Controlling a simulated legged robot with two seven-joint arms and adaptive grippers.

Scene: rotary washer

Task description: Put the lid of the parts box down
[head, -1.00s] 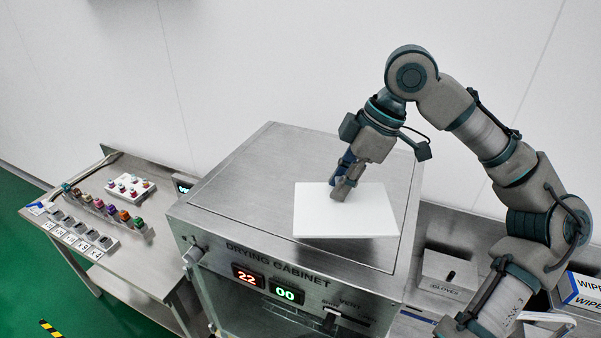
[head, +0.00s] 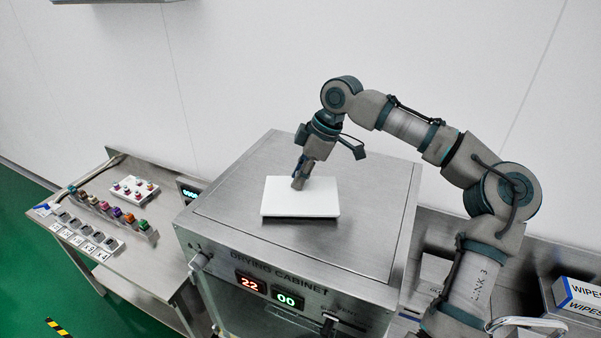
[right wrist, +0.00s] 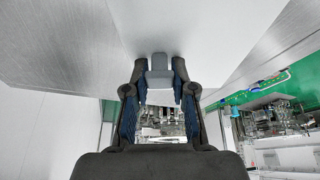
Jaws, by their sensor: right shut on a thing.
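The lid of the parts box (head: 318,203) is a flat white rectangular plate, seen over the top of the drying cabinet. My right gripper (head: 299,184) points down at the lid's middle and is shut on it. In the right wrist view the fingers of the right gripper (right wrist: 159,88) close around a small grey grip, with the pale lid (right wrist: 190,28) beyond. The lid looks level and low over the cabinet top; I cannot tell whether it touches. The parts box itself cannot be made out. My left gripper is not in view.
The drying cabinet (head: 235,205) has a broad, clear metal top around the lid. A side table (head: 150,255) at left bears a rack of coloured parts (head: 118,212) and a white tray (head: 134,189). A wipes box (head: 580,298) stands at the right.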

